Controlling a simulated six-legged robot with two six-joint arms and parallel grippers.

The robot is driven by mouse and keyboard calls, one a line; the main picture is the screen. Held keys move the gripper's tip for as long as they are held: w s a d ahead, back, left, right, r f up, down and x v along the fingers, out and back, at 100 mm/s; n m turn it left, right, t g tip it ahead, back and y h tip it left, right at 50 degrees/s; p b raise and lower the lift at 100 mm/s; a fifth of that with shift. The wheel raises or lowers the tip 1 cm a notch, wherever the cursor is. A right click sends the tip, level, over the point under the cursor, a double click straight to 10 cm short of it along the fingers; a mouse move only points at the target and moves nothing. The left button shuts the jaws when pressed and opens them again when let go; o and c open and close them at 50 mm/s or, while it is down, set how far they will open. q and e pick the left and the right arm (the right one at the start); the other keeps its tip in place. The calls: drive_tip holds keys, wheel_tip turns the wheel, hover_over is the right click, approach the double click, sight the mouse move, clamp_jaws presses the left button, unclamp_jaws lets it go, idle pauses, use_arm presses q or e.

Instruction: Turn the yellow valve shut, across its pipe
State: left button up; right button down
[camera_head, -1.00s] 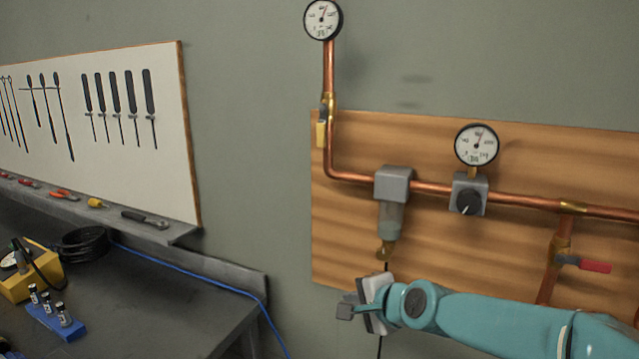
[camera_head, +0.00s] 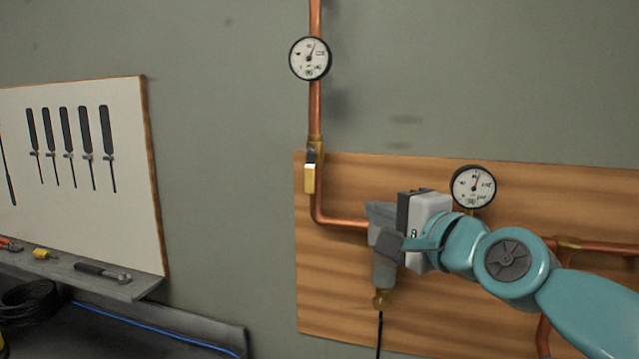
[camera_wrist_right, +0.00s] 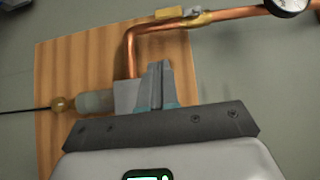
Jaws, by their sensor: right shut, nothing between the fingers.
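The yellow valve handle (camera_head: 310,179) hangs straight down along the vertical copper pipe (camera_head: 316,110), below the upper gauge. It lies in line with its pipe. The handle also shows at the top of the right wrist view (camera_wrist_right: 168,13), beside its brass body. My right gripper (camera_head: 378,236) is shut and empty. It is to the right of the valve and lower, in front of the grey filter unit, clear of the handle. In the right wrist view its fingers (camera_wrist_right: 157,68) are together, below the handle in the picture. My left gripper is not in view.
The filter bowl (camera_head: 383,274) hangs beneath my right gripper. The wooden board (camera_head: 335,290) backs the pipework. A tool shelf (camera_head: 100,283) is at left. Wall between tool panel and valve is bare.

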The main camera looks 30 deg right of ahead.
drive_tip(key=s+r, duration=0.2)
approach(310, 171)
drive_tip(key=w+d+f, duration=0.3)
drive_tip(key=d, duration=0.1)
drive_tip(key=w+a+p, duration=0.1)
drive_tip(key=p, duration=0.1)
drive_tip(key=w+a+p, duration=0.1)
drive_tip(key=w+p, duration=0.1)
drive_tip(key=shift+r, duration=0.25)
drive_tip(key=shift+w, duration=0.1)
drive_tip(key=shift+a, duration=0.1)
